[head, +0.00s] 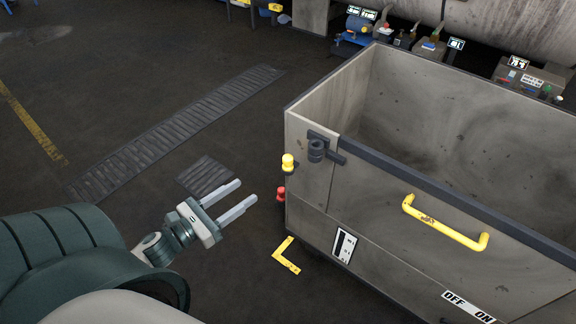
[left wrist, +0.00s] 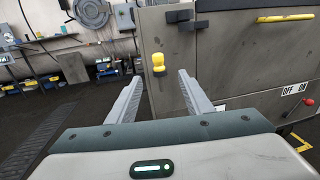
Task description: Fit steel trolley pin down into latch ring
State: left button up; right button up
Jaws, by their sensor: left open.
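A yellow-headed piece (head: 288,161), which looks like the trolley pin, stands upright at the near left corner of the grey trolley (head: 310,215). It also shows in the left wrist view (left wrist: 158,61), between my fingers and beyond their tips. Its steel shaft cannot be made out. The dark latch ring (head: 316,149) sits on the trolley's front wall by its top edge, right of and slightly above the yellow head. My left gripper (head: 245,202) is open and empty, left of the trolley and pointing toward that corner. My right gripper is not in view.
A red knob (head: 281,193) sits below the yellow head at the trolley's corner. A yellow handle (head: 445,224) sticks out of the trolley's front. Yellow floor marking (head: 286,262) lies beside the trolley. The floor to the left is clear around dark gratings (head: 180,130).

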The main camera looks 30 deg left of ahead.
pick_arm(q)
jog(key=p, duration=0.2)
send_near(284, 162)
jog(key=x, duration=0.4)
jog(key=shift+w+d+f, duration=0.15)
jog(key=shift+w+d, duration=0.05)
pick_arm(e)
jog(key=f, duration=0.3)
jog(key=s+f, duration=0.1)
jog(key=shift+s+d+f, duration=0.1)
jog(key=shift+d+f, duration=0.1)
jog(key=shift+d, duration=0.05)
pick_arm(q)
jog(key=shift+w, duration=0.1)
jog(key=shift+w, duration=0.25)
jog(key=x, duration=0.3)
jog(key=shift+w+r+p, duration=0.25)
jog(key=shift+w+p, duration=0.05)
jog(key=shift+p, duration=0.05)
jog(key=shift+w, duration=0.45)
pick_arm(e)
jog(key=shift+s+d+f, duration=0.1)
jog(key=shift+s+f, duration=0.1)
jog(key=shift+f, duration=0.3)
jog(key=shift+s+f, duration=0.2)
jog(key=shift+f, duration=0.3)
pick_arm(q)
jog(key=c, duration=1.2)
